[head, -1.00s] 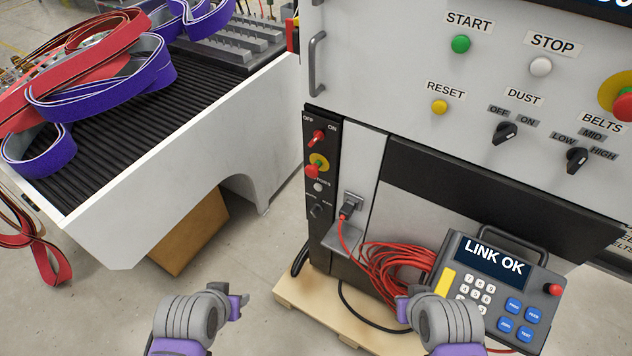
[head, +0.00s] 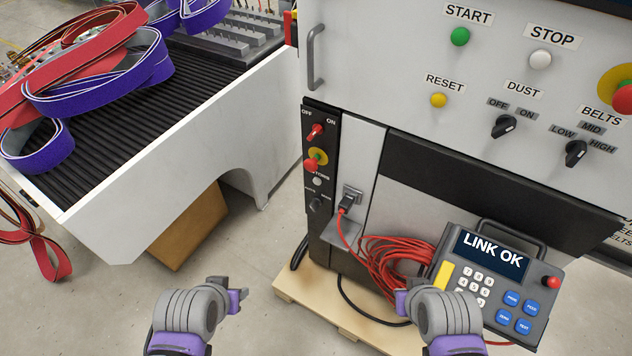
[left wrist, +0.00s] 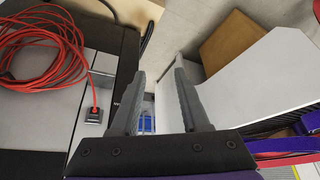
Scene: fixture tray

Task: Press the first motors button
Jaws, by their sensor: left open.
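The motors button (head: 317,181) is a small pale round button on the narrow black strip panel (head: 322,150) at the cabinet's left front edge. The label above it is partly readable, ending in "TORS". My left gripper (head: 238,296) is in front of the cabinet, lower and to the left of the button, touching nothing. In the left wrist view its two grey fingers (left wrist: 159,70) are spread apart with nothing between them. The button cannot be made out in that view. My right gripper (head: 402,300) is in front of the red cable coil; its fingers are too hidden to read.
On the strip, a red switch (head: 316,131), a red-on-yellow stop knob (head: 314,162) and a dark selector (head: 316,204) surround the button. A plugged-in red cable (head: 390,262) and a "LINK OK" pendant (head: 447,252) are to the right. A white conveyor (head: 190,150) stands left.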

